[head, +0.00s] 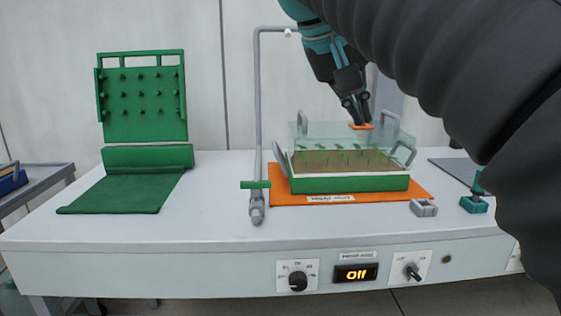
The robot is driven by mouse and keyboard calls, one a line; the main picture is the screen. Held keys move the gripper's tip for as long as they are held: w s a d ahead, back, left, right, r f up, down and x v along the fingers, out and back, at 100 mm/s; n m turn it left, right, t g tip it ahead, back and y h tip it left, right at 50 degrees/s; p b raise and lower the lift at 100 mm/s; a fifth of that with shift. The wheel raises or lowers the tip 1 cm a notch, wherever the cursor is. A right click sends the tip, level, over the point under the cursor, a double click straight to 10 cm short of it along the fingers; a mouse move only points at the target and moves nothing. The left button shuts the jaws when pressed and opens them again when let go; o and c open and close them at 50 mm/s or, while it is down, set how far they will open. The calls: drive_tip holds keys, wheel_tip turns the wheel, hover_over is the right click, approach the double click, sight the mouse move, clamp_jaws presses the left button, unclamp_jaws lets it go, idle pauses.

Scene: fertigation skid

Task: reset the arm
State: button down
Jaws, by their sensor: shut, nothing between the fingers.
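My gripper (357,121) is shut and empty, pointing down in front of the wall, above the back right part of a green tray (350,184). An orange piece shows at its fingertips; I cannot tell whether it is part of the fingers. My arm comes in from the upper right and hides much of the right side. The tray holds brown soil with small green seedlings and has a clear cover with grey handles around it. It sits on an orange mat (285,197) with a label.
A green pegged stand (143,122) and green sheet (125,194) occupy the left of the white bench (222,221). A grey pipe (259,110) rises left of the tray. A grey bracket (424,208) lies at the right.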

drive_tip(key=w+a+f+n+y, duration=0.2)
drive_tip(key=a+f, duration=0.1)
drive_tip(key=f, duration=0.4)
drive_tip(key=w+a+f+n+y, duration=0.1)
drive_tip(key=a+f+n+y, duration=0.15)
drive_tip(key=f, duration=0.55)
drive_tip(key=s+d+f+m, duration=0.2)
drive_tip(key=s+d+f, duration=0.3)
drive_tip(key=s+f, duration=0.3)
drive_tip(key=s+d+f+m, duration=0.2)
drive_tip(key=s+d+f, duration=0.3)
drive_tip(key=s+f, duration=0.3)
drive_tip(key=shift+f+t+y, duration=0.3)
drive_tip(key=shift+f+y, duration=0.15)
drive_tip(key=shift+f, duration=1.75)
